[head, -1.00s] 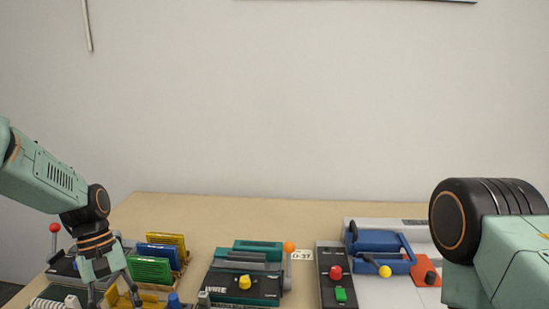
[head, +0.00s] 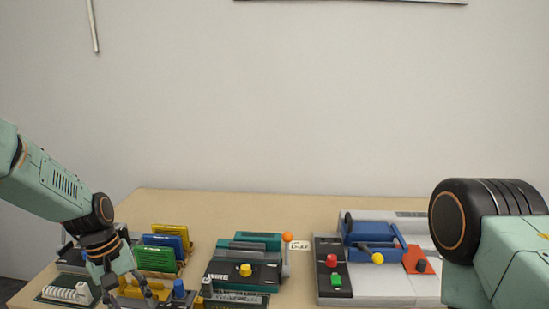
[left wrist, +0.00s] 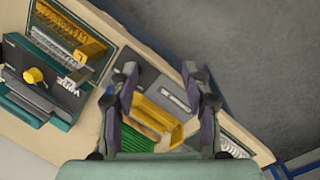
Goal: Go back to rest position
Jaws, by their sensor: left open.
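My left gripper (head: 124,289) is at the lower left of the head view, pointing down over the front left of the table. In the left wrist view the gripper (left wrist: 163,86) has its two fingers spread apart with nothing between them. A yellow tray (left wrist: 150,115) lies below and beyond the fingers. My right arm shows at the right edge of the head view, but its gripper is out of frame.
The wooden table (head: 200,203) holds a green wire-binding machine (head: 232,270), yellow, blue and green (head: 154,260) upright racks, a white coil (head: 68,292), and a blue-handled device (head: 372,236) on a grey base. The table's back strip is clear.

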